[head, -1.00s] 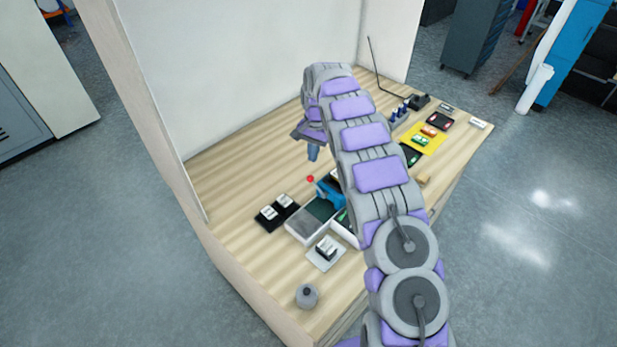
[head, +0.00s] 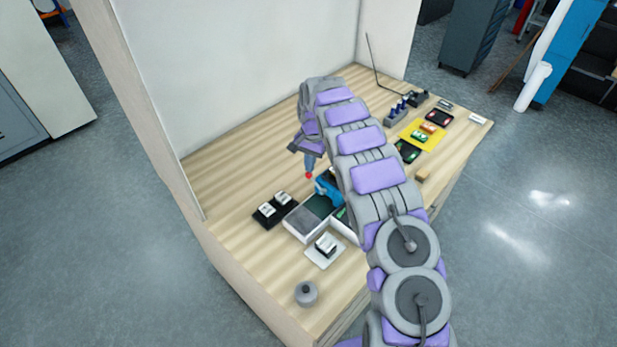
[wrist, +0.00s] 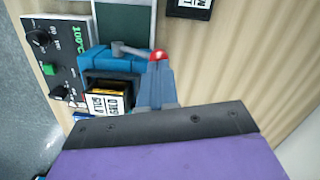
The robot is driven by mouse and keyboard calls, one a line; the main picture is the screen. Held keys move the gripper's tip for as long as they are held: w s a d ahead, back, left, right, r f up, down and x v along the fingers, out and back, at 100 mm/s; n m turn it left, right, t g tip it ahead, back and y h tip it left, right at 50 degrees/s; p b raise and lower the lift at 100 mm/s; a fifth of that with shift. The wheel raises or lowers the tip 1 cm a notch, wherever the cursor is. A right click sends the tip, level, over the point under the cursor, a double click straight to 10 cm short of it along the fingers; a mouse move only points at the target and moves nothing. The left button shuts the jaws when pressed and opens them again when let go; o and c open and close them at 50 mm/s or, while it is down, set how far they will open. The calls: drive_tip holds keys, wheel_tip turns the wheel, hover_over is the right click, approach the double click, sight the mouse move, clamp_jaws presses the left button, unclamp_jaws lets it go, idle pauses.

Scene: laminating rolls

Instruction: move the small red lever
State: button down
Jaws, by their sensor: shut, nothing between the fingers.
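The small red lever is a grey arm with a red ball end (wrist: 158,55), fixed to a blue block (wrist: 112,62) on the laminating machine. In the head view the red ball (head: 309,175) shows right below my fingertips, left of the blue block (head: 327,186). My gripper (head: 309,165) points down with its fingers shut and empty. In the wrist view the fingertips (wrist: 157,68) are at the red ball, touching or very near it; I cannot tell which. Part of the machine is hidden behind my arm in the head view.
A control box with knobs and a green 100°C display (wrist: 55,55) stands beside the blue block. Black holders with white labels (head: 273,208), a white pad (head: 325,250) and a grey weight (head: 306,293) lie nearer. A yellow mat (head: 413,135) lies right. The table's left side is bare.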

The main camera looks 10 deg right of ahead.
drive_tip(key=shift+f, duration=1.55)
drive_tip(key=shift+w+r, duration=0.1)
drive_tip(key=shift+r, duration=0.05)
drive_tip(key=shift+w+d+r+p, duration=0.2)
drive_tip(key=shift+w+d+r, duration=0.05)
drive_tip(key=shift+w+d, duration=0.25)
drive_tip(key=shift+w+d+r+p, duration=0.2)
drive_tip(key=shift+w+d, duration=0.2)
drive_tip(key=shift+w, duration=0.2)
